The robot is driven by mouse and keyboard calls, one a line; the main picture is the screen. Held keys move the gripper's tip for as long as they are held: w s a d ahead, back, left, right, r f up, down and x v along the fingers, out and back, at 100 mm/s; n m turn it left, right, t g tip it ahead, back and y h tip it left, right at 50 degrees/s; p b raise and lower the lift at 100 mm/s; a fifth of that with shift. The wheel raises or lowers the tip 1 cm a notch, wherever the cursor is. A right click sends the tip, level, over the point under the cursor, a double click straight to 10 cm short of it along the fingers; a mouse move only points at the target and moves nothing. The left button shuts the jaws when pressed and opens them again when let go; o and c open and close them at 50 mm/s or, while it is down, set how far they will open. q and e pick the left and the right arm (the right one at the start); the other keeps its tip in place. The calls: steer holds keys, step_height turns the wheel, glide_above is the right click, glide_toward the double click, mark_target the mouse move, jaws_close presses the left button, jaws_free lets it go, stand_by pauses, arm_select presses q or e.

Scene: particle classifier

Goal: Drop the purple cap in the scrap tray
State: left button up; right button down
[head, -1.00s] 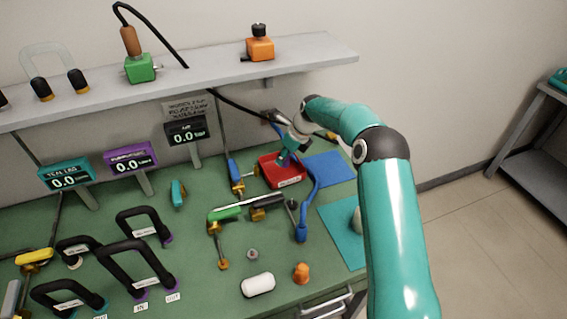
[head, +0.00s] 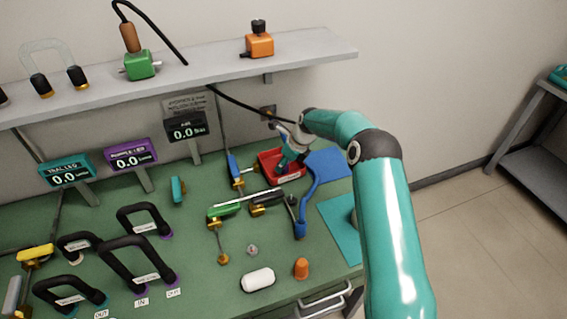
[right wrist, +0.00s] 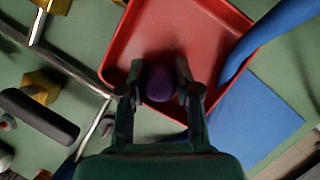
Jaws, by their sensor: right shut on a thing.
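The red scrap tray (head: 266,163) stands at the back right of the green bench, with a pale label on its front. My right gripper (head: 284,164) is over the tray, small and partly merged with it in the head view. In the right wrist view my right gripper (right wrist: 160,84) is shut on the purple cap (right wrist: 160,86), one finger on each side of it. The cap is over the floor of the red tray (right wrist: 210,30); its height above that floor is hard to tell. My left gripper is not in view.
A blue mat (head: 331,164) and a blue hose (head: 305,203) lie right of the tray. A blue-handled valve (head: 233,168) is close on its left. A shelf (head: 205,78) runs above. A white cylinder (head: 257,280) and an orange cap (head: 301,268) stand near the front.

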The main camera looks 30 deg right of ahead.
steer(key=c, duration=0.8)
jaws_free()
steer(key=shift+r+p, duration=0.35)
steer(key=shift+r, duration=0.15)
steer(key=shift+d+r, duration=0.1)
steer(key=shift+r, duration=0.25)
steer(key=b+v, duration=0.2)
steer(key=v, duration=0.9)
steer(key=shift+s+r, duration=0.15)
steer(key=shift+s, duration=0.1)
